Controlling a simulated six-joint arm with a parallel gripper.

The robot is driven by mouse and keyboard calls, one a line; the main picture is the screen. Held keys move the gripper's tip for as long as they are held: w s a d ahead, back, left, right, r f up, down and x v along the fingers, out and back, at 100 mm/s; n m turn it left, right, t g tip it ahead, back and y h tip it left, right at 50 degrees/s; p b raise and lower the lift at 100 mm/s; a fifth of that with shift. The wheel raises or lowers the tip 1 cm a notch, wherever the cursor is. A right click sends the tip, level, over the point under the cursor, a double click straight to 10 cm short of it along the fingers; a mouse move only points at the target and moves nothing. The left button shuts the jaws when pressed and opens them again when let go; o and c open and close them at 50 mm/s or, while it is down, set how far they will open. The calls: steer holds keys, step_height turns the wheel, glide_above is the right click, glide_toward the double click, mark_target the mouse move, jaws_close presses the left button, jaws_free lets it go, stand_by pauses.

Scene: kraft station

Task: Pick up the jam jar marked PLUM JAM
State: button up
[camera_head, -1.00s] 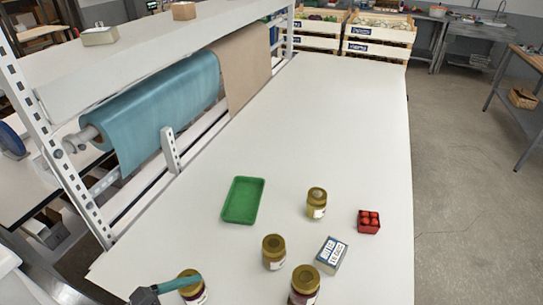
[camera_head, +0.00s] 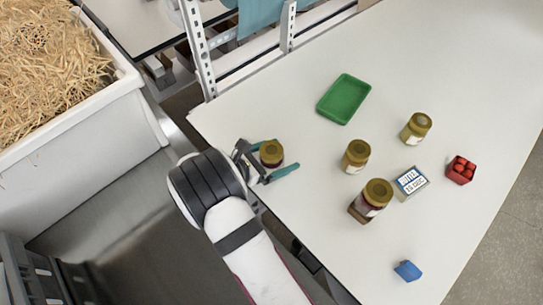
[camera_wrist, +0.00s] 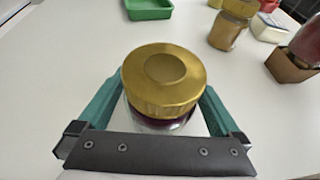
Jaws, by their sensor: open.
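A jar with a gold lid (camera_head: 271,149) and dark purple-red contents stands upright near the table's near left edge. My gripper (camera_head: 284,155) is open, with its teal fingers on either side of this jar. In the wrist view the lid (camera_wrist: 163,80) lies between the fingers; whether they touch the glass I cannot tell. Its label is hidden. Other gold-lidded jars stand to the right: a tan one (camera_head: 355,158), another tan one farther back (camera_head: 414,129), and a larger dark red one (camera_head: 374,200). No jar label is readable, so I cannot tell which says PLUM JAM.
A green tray (camera_head: 343,99) lies behind the jars. A labelled small box (camera_head: 411,182), a red punnet (camera_head: 460,170) and a blue block (camera_head: 407,271) are to the right. A metal upright (camera_head: 196,50) and a bin of straw (camera_head: 45,65) are at left.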

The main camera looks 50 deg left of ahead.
jaws_close()
stand_by(0.5)
